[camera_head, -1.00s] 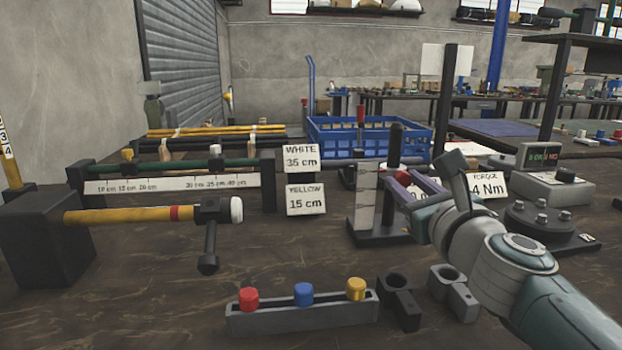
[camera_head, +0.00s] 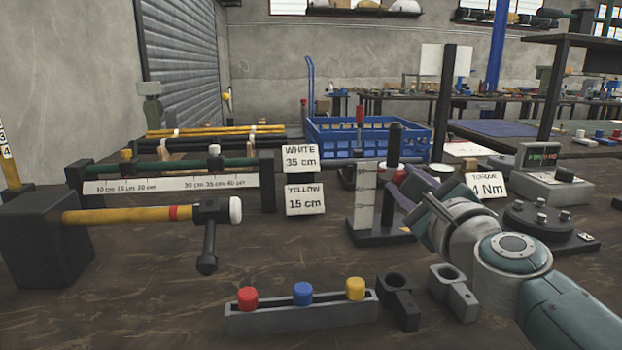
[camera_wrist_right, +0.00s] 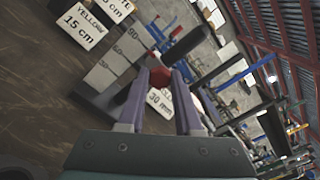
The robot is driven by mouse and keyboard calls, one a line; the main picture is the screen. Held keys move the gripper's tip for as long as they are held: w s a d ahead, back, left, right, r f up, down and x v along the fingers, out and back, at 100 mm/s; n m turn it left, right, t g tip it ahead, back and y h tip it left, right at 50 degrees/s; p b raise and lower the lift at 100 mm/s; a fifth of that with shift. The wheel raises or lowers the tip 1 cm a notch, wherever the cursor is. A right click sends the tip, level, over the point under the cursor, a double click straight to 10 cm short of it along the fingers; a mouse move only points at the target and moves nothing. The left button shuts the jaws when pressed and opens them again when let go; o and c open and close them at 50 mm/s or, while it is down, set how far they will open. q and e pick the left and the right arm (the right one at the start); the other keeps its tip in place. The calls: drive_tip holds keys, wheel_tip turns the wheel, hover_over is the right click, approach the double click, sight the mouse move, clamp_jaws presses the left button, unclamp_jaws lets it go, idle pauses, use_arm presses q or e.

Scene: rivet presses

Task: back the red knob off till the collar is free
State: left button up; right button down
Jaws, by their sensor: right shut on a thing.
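The red knob (camera_head: 399,177) sits at the side of a dark upright post (camera_head: 394,140) on a stand with a white graduated plate (camera_head: 363,208). My right gripper (camera_head: 407,184) comes in from the right with its purple fingers on the knob. In the right wrist view the red knob (camera_wrist_right: 157,76) lies between the two finger ends, and the gripper is shut on it. The collar around the post is hard to make out behind the knob and fingers. My left gripper is not in view.
A torque card (camera_head: 487,186) and a display box (camera_head: 543,178) stand to the right. A grey rack (camera_head: 300,314) with red, blue and yellow caps lies in front.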

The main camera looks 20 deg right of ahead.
drive_tip(key=n+p, duration=0.2)
drive_tip(key=n, duration=1.1)
idle(0.4)
drive_tip(key=c, duration=0.6)
unclamp_jaws()
